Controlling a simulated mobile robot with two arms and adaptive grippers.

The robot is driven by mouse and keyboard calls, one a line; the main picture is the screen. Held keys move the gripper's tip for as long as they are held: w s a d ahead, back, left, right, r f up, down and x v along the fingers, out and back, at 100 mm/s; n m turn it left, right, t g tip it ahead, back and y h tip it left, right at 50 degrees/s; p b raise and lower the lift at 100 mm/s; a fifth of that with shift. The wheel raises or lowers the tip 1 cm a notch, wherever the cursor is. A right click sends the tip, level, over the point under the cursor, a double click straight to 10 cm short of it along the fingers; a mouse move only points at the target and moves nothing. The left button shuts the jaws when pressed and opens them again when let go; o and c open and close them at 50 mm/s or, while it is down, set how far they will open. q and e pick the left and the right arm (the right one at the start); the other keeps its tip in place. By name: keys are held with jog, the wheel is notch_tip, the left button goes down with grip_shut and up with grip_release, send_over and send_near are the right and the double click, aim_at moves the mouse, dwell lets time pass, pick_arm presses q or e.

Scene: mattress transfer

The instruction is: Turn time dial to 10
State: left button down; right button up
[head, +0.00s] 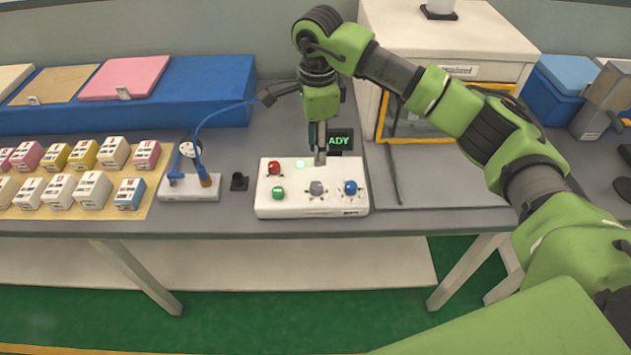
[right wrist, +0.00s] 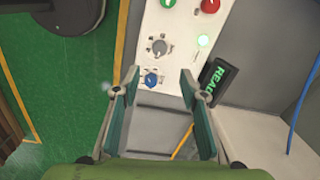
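A white control box (head: 330,208) on the bench carries a red button (head: 273,168), a green button (head: 278,193), a grey dial (head: 316,188) and a blue dial (head: 350,187). The dial markings are too small to read. My right gripper (head: 320,157) points down above the box's back edge, behind the grey dial. In the right wrist view the fingers (right wrist: 159,78) are apart with nothing held. The blue dial (right wrist: 151,79) shows between the fingertips there, and the grey dial (right wrist: 159,47) shows beyond them. My left gripper is not in view.
A display (head: 341,140) with green letters, partly hidden by my gripper, stands behind the box. A gauge stand (head: 190,187) with a blue hose is to the left, beyond a small black item (head: 239,181). A white cabinet (head: 455,40) stands at the back right. Several small boxes lie far left.

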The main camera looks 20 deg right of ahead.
aim_at(315, 186)
jog(key=f+p, duration=0.1)
jog(key=f, duration=0.3)
jog(key=f+p, duration=0.2)
jog(key=f, duration=0.3)
jog(key=f+p, duration=0.1)
jog(key=f, duration=0.3)
jog(key=shift+w+a+f, duration=0.1)
jog(key=shift+w+f, duration=0.15)
jog(key=shift+f, duration=0.05)
jog(key=c, duration=1.1)
